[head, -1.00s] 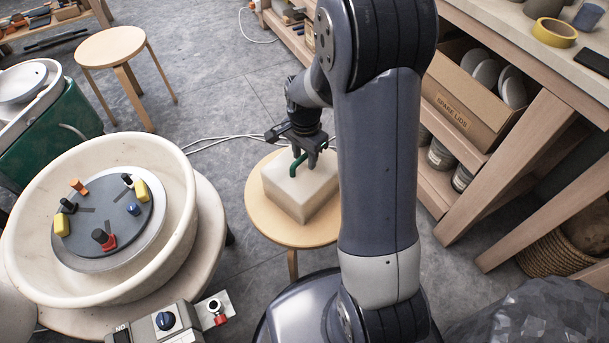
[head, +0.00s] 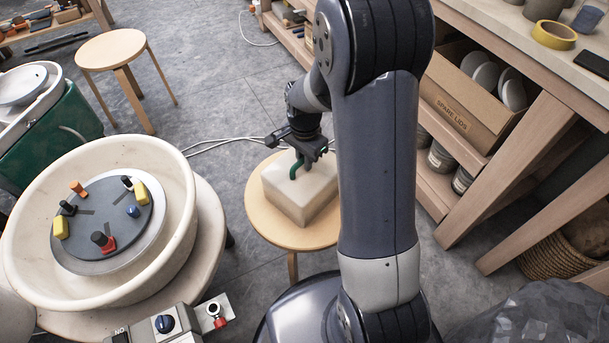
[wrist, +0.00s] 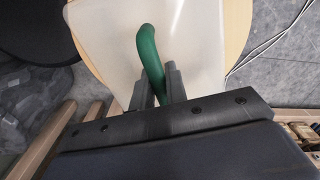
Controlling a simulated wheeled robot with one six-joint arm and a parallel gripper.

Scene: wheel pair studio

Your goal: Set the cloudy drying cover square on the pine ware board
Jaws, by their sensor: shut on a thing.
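The cloudy drying cover (head: 290,207) is a pale, see-through box with a green handle (head: 297,165) on top. It sits on, or very close above, a round wooden stool top (head: 262,225) in the head view. My gripper (head: 308,160) is at the handle. In the wrist view my gripper (wrist: 160,85) has its fingers on both sides of the green handle (wrist: 149,50), shut on it, with the cover's pale top (wrist: 105,35) below. I cannot make out a pine ware board under the cover.
A wheel basin (head: 25,270) with a grey wheel head (head: 125,240) holding several coloured pieces stands at left. An empty stool (head: 110,47) is behind. A workbench with shelves and a carton (head: 455,115) is at right. White cables (head: 215,142) cross the floor.

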